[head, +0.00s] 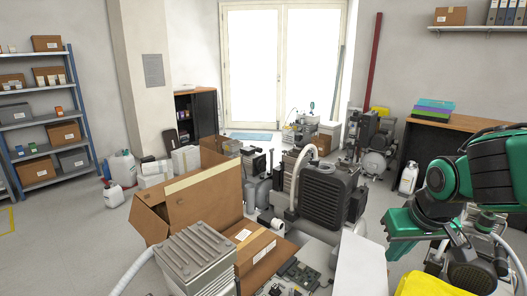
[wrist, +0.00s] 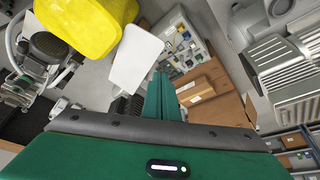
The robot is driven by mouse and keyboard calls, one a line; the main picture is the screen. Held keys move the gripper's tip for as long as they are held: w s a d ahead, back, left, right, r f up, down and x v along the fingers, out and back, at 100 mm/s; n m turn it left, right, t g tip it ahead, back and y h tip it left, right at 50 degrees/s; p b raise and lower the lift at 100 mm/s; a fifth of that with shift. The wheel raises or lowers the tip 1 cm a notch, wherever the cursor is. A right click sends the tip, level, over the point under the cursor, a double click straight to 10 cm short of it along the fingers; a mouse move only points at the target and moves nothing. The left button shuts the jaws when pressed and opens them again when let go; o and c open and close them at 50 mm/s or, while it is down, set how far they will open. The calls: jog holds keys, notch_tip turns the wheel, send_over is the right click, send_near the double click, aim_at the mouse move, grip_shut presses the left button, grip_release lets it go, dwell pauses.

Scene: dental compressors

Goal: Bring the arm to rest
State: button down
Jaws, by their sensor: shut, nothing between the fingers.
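My gripper (wrist: 160,82) shows in the wrist view as green fingers pressed together, pointing up the picture from a dark bar and a wide green body. Nothing is held between them. In the head view my green and black arm is bent at the right edge, above the floor and in front of a wooden-topped bench (head: 462,122). The exact fingertips are hard to make out there. No contact between my gripper and anything around it can be seen.
A yellow object (head: 428,286) and a white panel (head: 358,266) lie below my arm. An open cardboard box (head: 205,196), a ribbed grey unit (head: 196,256) and a dark compressor (head: 330,196) crowd the middle. Shelves (head: 38,117) stand left. Floor at front left is clear.

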jog(key=s+d+m+g, duration=0.2)
jog(key=s+d, duration=0.3)
jog(key=s, duration=0.4)
jog(key=s+d+f+m+g, duration=0.1)
jog(key=s+d+m, duration=0.3)
jog(key=s, duration=0.5)
jog(key=shift+d+f+g, duration=0.3)
jog(key=shift+d+g, duration=0.4)
jog(key=shift+d, duration=0.4)
